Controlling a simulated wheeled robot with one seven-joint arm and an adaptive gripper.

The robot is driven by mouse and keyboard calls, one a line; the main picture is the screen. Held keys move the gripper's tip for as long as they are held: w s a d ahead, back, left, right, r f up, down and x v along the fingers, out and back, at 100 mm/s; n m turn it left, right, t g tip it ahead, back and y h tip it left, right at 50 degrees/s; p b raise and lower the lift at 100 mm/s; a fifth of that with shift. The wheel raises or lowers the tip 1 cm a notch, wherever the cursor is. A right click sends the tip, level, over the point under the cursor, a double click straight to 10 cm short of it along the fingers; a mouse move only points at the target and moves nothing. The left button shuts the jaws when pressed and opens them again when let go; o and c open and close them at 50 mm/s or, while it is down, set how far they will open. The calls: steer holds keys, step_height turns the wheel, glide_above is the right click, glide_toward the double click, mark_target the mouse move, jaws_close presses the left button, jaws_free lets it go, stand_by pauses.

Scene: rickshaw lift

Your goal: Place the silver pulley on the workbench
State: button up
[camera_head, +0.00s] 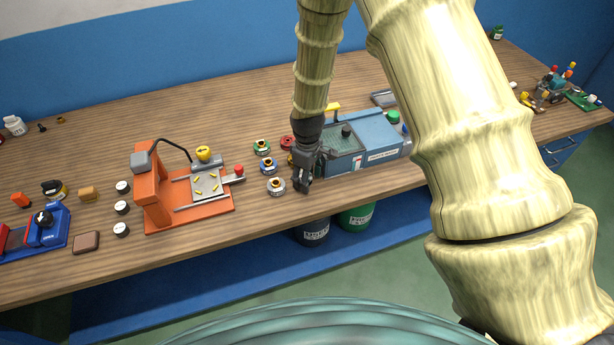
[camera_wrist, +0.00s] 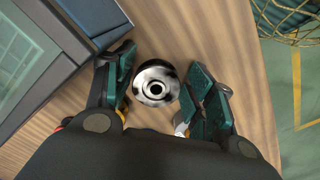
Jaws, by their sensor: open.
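My gripper (camera_head: 304,186) points down over the front part of the wooden workbench (camera_head: 110,265), left of the blue machine. A shiny silver pulley (camera_wrist: 155,83) with a dark centre shows between the open fingers of my gripper (camera_wrist: 160,75) in the wrist view. A gap shows on both sides of it, so the fingers do not grip it. It looks to stand on the bench top; its exact height is unclear. In the head view it is hidden by my gripper. A silver-grey ring with a copper centre (camera_head: 275,187) lies just left of my gripper.
Green (camera_head: 262,148), blue (camera_head: 268,166) and red (camera_head: 287,142) ringed parts lie close by. The blue machine (camera_head: 375,140) stands right of my gripper, an orange fixture (camera_head: 152,195) at left. The bench's front edge is near; dark (camera_head: 312,232) and green (camera_head: 357,217) bins stand below.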

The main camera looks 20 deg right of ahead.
step_height(320, 180, up, 12)
steer(key=b, duration=0.4)
stand_by(0.4)
